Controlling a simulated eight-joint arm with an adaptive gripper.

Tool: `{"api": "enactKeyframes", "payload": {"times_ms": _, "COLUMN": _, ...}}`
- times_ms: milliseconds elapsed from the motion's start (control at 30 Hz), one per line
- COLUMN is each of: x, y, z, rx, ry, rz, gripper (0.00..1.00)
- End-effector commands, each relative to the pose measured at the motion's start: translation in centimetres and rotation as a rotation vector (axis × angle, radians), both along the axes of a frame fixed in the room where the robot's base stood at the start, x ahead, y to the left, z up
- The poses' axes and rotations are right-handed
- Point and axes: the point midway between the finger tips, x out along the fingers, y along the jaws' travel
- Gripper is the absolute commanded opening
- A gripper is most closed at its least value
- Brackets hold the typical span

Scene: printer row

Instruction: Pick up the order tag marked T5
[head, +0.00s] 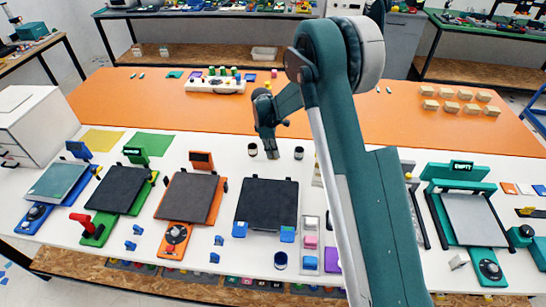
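My gripper (271,152) hangs above the white table top (225,152), pointing down, left of my own teal arm. It is small and dark here, and I cannot tell whether its fingers are apart. I see nothing clearly held in it. No tag marked T5 can be read in this view. Small flat orange, white and blue pieces (509,188) lie at the right edge. Small coloured pieces (248,282) with marks too small to read sit in the shelf below the table's front edge. I cannot tell whether either group holds the tag.
Printers stand in a row: blue (57,180), green (119,190), orange (188,197), a dark-plated one (267,203), and teal (473,220) labelled EMPTY. Small dark cups (298,153) stand near my gripper. Wooden blocks (465,95) rest on the orange surface (340,120), which has clear room.

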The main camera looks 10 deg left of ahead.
Motion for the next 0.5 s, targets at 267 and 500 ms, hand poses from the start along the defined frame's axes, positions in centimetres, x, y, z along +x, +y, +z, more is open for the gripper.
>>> {"api": "enactKeyframes", "payload": {"times_ms": 267, "x": 0.0, "y": 0.0, "z": 0.1, "rx": 0.0, "ry": 0.0, "rz": 0.0, "gripper": 0.0}}
{"api": "enactKeyframes", "payload": {"times_ms": 500, "x": 0.0, "y": 0.0, "z": 1.6, "rx": 0.0, "ry": 0.0, "rz": 0.0, "gripper": 0.0}}
